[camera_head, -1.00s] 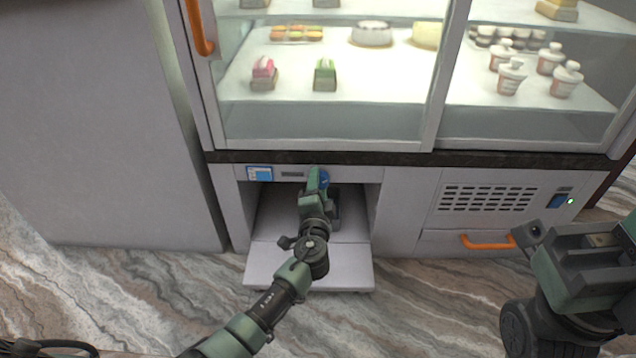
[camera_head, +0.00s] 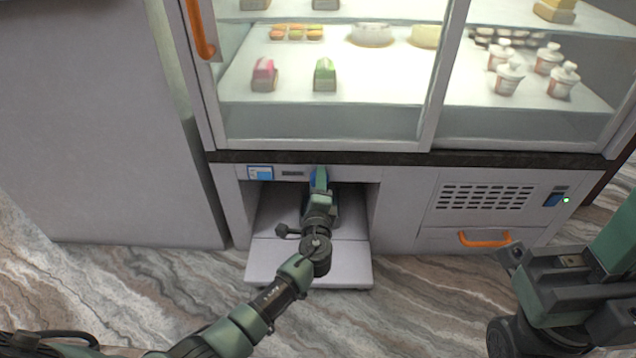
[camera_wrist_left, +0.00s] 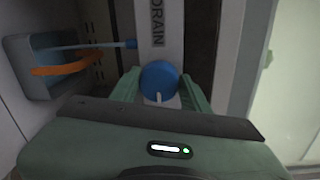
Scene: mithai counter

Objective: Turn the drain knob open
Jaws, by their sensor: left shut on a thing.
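The drain knob is a round blue knob (camera_wrist_left: 159,82) with a white mark on its lower side. It sits by a pale strip lettered DRAIN (camera_wrist_left: 158,22). In the left wrist view my left gripper's green fingers lie on both sides of it, shut on it. In the head view my left gripper (camera_head: 319,180) reaches over the open bay to the panel under the display case, and covers most of the knob. My right gripper (camera_head: 512,262) is at the right, away from the knob; its finger opening is unclear.
A pale pull-out tray (camera_head: 345,272) sticks out below my left arm. A blue-and-white label (camera_head: 260,173) is left of the knob. To the right are a vent grille (camera_head: 487,198) and a drawer with an orange handle (camera_head: 484,239). The marbled floor in front is clear.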

